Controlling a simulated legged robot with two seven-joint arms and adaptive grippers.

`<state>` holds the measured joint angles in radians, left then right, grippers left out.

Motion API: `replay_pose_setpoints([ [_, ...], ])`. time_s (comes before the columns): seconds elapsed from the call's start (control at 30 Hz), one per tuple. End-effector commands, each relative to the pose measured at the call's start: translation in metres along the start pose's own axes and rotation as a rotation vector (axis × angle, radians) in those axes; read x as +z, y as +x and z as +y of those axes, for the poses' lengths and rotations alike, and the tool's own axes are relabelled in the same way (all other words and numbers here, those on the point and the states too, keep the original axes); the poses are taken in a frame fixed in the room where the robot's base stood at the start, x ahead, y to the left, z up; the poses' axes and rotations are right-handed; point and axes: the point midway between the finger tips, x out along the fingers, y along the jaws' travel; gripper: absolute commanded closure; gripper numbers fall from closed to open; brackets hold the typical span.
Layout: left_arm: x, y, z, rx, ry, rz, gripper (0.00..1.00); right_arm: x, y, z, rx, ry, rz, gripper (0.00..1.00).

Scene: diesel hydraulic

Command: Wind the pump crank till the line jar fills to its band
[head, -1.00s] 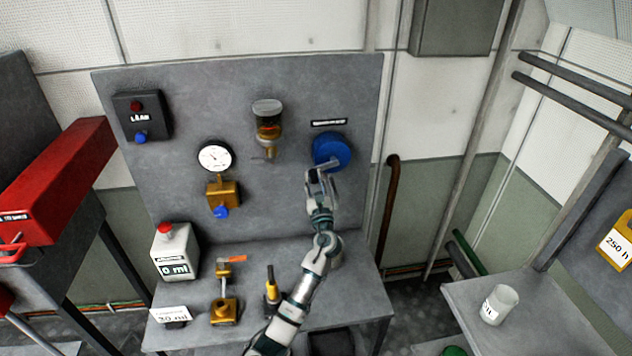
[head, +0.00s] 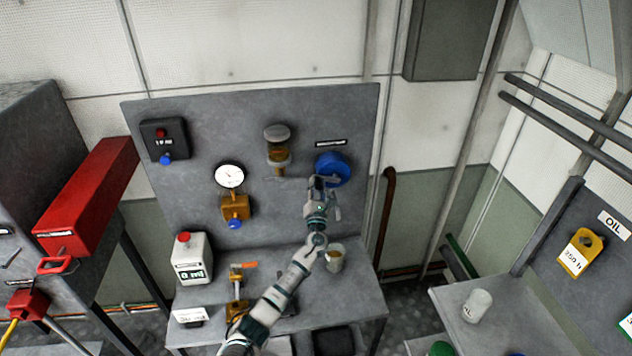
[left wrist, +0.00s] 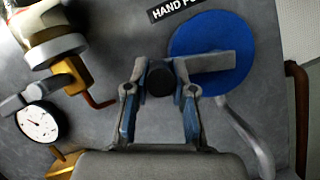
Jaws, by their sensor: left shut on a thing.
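The blue round hand pump (head: 333,168) is on the grey panel, under a black label. In the left wrist view, its grey crank arm (left wrist: 212,63) runs left from the blue disc (left wrist: 240,40) to a dark knob (left wrist: 160,78). My left gripper (head: 322,182) is shut on that knob, with a finger on each side of it in the left wrist view (left wrist: 160,85). The line jar (head: 277,152) hangs on the panel left of the pump and shows amber liquid; its level against a band is too small to tell. My right gripper is not in view.
A round gauge (head: 229,176) and a brass valve with a blue knob (head: 235,207) are left of the jar. A brown pipe (head: 387,215) runs right of the panel.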

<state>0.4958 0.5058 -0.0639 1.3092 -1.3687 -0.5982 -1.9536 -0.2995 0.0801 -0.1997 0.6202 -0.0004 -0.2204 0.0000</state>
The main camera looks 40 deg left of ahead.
Motion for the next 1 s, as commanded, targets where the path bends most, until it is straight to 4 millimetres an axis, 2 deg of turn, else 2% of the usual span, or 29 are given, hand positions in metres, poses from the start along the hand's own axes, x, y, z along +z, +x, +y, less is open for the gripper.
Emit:
replay_pose_setpoints([
  [0.47, 0.003, -0.0004, -0.0031, -0.011, 0.016, -0.003, 1.0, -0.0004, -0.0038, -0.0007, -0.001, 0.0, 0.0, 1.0],
  [0.5, 0.0029, -0.0004, -0.0032, -0.011, 0.015, -0.003, 0.71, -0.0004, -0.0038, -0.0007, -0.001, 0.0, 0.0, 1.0],
  [0.6, 0.0027, -0.0005, -0.0031, -0.011, 0.015, -0.003, 0.51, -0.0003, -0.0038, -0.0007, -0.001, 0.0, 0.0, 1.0],
  [0.87, 0.0008, -0.0002, -0.0013, -0.009, 0.015, -0.001, 0.51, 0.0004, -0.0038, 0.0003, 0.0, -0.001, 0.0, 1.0],
  [1.0, -0.0007, -0.0088, -0.0016, -0.01, 0.014, 0.0, 0.51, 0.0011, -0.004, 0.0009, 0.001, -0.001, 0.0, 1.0],
])
